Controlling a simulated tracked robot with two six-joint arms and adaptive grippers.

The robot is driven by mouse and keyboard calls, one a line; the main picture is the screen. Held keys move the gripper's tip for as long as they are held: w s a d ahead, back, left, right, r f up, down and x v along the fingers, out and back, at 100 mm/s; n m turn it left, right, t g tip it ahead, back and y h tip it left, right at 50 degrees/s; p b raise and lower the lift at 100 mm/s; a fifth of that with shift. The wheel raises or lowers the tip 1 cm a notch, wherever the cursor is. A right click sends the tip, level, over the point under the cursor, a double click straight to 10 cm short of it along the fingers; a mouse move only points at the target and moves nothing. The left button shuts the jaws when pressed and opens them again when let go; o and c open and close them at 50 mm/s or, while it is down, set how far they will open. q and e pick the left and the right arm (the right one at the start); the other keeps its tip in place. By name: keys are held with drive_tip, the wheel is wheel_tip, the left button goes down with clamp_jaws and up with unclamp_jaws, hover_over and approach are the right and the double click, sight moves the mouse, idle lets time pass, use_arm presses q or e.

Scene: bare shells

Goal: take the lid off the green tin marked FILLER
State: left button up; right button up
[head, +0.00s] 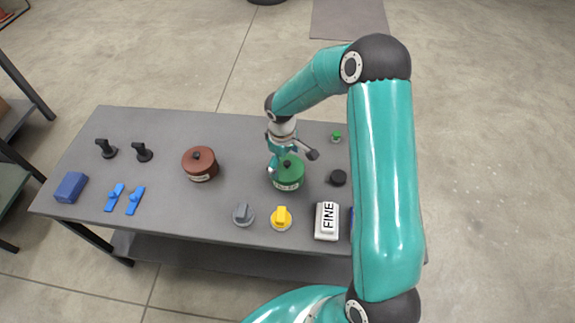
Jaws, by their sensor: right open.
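The green tin (289,184) stands upright on the grey table, right of the middle. A pale label with dark letters is on its front, too small to read for certain. Its green lid (294,168) is on it, with a dark knob (287,165) in the lid's middle. My right gripper (289,163) is over the lid, open, with its fingers around or close beside the knob; contact cannot be told. The gripper hides the back and left part of the lid. My left gripper is not in view.
On the table (160,214), a brown lidded tin (200,164) stands to the left. A black puck (338,178) is close on the right. My arm hides the table's right end.

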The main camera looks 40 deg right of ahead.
wheel_tip(320, 180, down, 2)
drive_tip(key=shift+f, duration=0.1)
drive_tip(key=c, duration=1.5)
drive_tip(key=shift+c, duration=0.8)
